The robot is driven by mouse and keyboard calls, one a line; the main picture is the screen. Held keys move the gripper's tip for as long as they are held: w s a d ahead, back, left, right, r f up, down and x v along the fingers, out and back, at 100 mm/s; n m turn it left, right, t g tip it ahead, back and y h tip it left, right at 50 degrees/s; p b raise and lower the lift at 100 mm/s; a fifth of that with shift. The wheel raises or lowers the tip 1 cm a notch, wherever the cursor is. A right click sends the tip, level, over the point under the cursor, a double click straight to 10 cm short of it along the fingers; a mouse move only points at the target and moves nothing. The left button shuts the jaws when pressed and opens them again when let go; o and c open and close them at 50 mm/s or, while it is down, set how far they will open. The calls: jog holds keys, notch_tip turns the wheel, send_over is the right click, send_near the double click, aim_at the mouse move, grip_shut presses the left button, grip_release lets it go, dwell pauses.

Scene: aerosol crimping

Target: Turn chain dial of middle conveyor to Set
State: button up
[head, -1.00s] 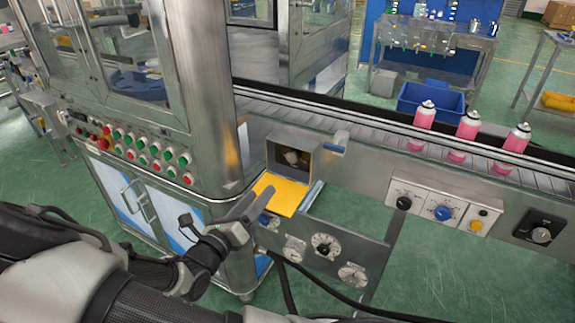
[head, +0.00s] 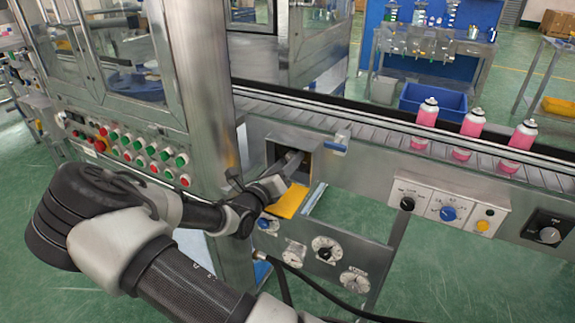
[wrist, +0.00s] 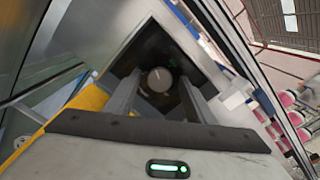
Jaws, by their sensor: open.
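The chain dial (wrist: 159,79) is a round grey knob with a light pointer line, at the back of a dark recess in a small metal box (head: 291,137) on the conveyor's side. The box's yellow-faced door (head: 288,202) hangs open below it. My gripper (head: 291,163) reaches into the box mouth from the left. In the wrist view my gripper (wrist: 158,95) is open, with one finger on each side of the knob. I cannot tell whether the fingers touch it. In the head view the gripper hides most of the knob, and its marks are too small to read.
A panel with a blue knob (head: 448,213) is to the right. Below the box are several small white dials (head: 325,249) and black cables (head: 330,297). Pink spray cans (head: 426,113) stand on the conveyor above. A cabinet with red and green buttons (head: 152,149) is at left.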

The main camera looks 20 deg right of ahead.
jog(key=shift+d, duration=0.1)
jog(key=c, duration=1.1)
jog(key=shift+o, duration=0.2)
jog(key=shift+r+m+p, duration=0.1)
jog(key=shift+m+p, duration=0.25)
jog(key=shift+m, duration=0.05)
jog(key=shift+m+p, duration=0.55)
jog(key=shift+m, duration=0.45)
jog(key=m, duration=0.2)
jog(key=shift+m+p, duration=0.4)
jog(key=m, duration=0.3)
jog(key=shift+m+b, duration=0.3)
jog(key=shift+m, duration=1.4)
